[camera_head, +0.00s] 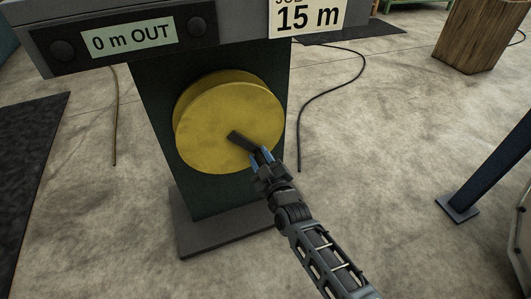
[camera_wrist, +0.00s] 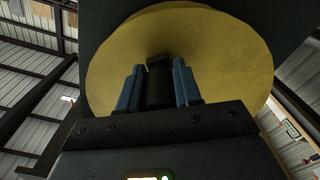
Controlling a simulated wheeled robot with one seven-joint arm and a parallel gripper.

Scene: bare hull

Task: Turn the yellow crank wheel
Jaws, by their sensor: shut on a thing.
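The yellow crank wheel (camera_head: 215,115) is a thick round disc on the front of a dark green stand (camera_head: 155,90). A dark handle (camera_head: 240,140) sticks out from its face, right of and below the centre. My gripper (camera_head: 260,154) reaches in from the lower right, its blue fingers closed around the handle's outer end. In the wrist view the yellow wheel (camera_wrist: 225,60) fills the upper middle. The dark handle (camera_wrist: 159,85) stands between the two blue fingers (camera_wrist: 159,88), which hide its sides.
A display (camera_head: 132,38) above the wheel reads "0 m OUT". A sign (camera_head: 307,17) beside it reads "15 m". The stand has a grey base plate (camera_head: 225,240). Cables lie on both sides. A blue post (camera_head: 490,165) stands at right, a wooden block (camera_head: 480,35) behind.

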